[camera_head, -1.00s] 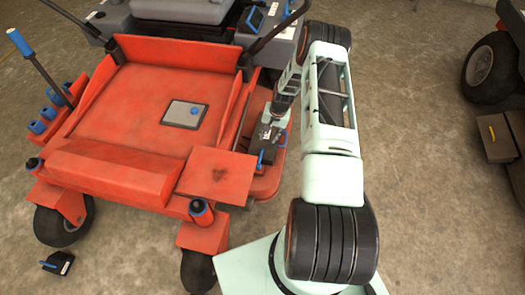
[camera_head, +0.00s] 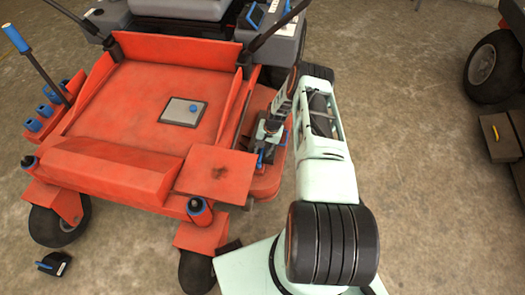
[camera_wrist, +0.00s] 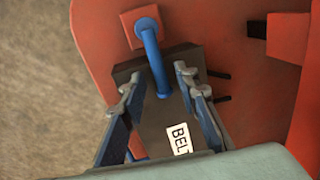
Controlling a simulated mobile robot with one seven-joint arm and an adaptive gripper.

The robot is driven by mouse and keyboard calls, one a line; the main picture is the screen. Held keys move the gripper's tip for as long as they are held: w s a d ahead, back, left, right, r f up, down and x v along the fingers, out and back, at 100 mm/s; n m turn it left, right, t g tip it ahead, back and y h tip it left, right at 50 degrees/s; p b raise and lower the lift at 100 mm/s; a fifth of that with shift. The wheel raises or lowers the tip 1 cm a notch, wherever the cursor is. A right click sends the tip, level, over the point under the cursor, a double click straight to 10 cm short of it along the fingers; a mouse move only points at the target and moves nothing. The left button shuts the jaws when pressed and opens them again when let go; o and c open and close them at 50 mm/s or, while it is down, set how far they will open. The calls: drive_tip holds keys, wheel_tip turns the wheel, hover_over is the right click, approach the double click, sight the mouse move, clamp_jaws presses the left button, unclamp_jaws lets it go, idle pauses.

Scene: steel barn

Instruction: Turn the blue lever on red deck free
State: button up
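The blue lever (camera_wrist: 154,62) runs down from a small red block (camera_wrist: 140,27) over a dark block (camera_wrist: 155,128) with a white label starting "BELT". It sits on the red deck (camera_wrist: 235,50). In the head view the lever (camera_head: 261,159) shows small at the deck's right side (camera_head: 268,187). My gripper (camera_wrist: 156,82) is open, its two fingers on either side of the lever. A gap shows between each fingertip and the lever; contact is not visible. In the head view my gripper (camera_head: 268,138) is over the deck, its fingers hard to make out.
The red mower platform (camera_head: 130,110) carries a grey plate with a blue knob (camera_head: 194,107). A raised red panel (camera_head: 215,172) is left of my gripper. A dark wheeled machine (camera_head: 490,70) stands far right. Concrete floor (camera_head: 420,190) between is clear.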

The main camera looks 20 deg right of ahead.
clamp_jaws()
idle(0.3)
